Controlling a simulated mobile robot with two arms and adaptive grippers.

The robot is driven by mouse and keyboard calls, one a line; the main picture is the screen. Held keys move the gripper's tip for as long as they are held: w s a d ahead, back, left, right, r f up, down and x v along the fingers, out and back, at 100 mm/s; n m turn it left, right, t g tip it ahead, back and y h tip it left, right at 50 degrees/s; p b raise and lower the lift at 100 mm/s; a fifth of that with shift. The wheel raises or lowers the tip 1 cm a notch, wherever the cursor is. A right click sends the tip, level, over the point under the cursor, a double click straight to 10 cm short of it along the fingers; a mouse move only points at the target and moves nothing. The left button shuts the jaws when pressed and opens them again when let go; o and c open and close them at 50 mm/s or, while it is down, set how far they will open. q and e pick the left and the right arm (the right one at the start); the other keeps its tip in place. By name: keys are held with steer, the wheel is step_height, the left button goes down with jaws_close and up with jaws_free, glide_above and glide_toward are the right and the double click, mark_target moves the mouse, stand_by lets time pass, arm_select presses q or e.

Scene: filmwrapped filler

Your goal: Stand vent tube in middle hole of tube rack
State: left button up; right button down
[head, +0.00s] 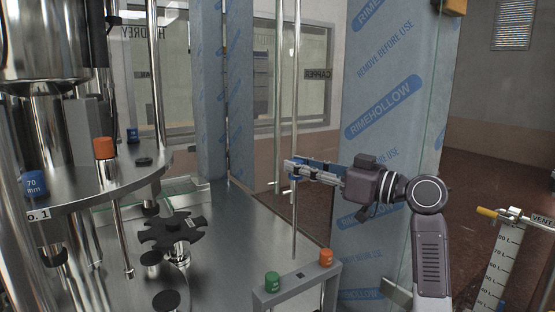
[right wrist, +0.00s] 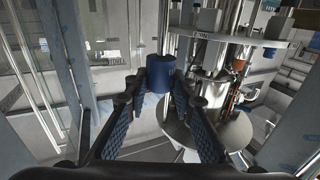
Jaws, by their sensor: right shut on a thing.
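My right gripper (head: 298,170) is shut on the vent tube, with its fingers level and pointing left. The tube's thin shaft (head: 294,230) hangs upright below the fingers. Its blue cap (right wrist: 159,73) shows between the fingertips in the right wrist view. The tube rack (head: 262,297) is a grey bar at the bottom of the head view. A green-capped tube (head: 272,281) and an orange-capped tube (head: 326,257) stand in its outer holes. The middle hole (head: 299,275) is empty and dark. The shaft's lower end appears just above the rack; its depth is unclear. My left gripper is out of view.
The filler's steel plate (head: 100,185) carries another blue cap (head: 33,183) and an orange cap (head: 104,147). A black star wheel (head: 172,232) stands on the steel deck (head: 228,240). A film-wrapped panel (head: 385,110) is behind my right arm. A scale post (head: 498,262) stands at right.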

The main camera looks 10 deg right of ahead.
steer(key=shift+r, duration=0.15)
steer(key=v, duration=0.2)
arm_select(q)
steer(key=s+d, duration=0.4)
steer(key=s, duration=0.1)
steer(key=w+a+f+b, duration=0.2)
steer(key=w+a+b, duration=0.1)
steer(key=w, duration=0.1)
arm_select(e)
steer(key=b, duration=0.2)
glide_above(304, 277)
steer(key=shift+f, duration=2.15)
steer(key=shift+f+b, duration=9.25)
steer(key=shift+f, duration=1.15)
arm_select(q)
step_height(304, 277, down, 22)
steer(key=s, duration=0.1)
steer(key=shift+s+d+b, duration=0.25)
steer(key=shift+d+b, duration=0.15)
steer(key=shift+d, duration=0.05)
arm_select(e)
steer(key=shift+f, duration=0.4)
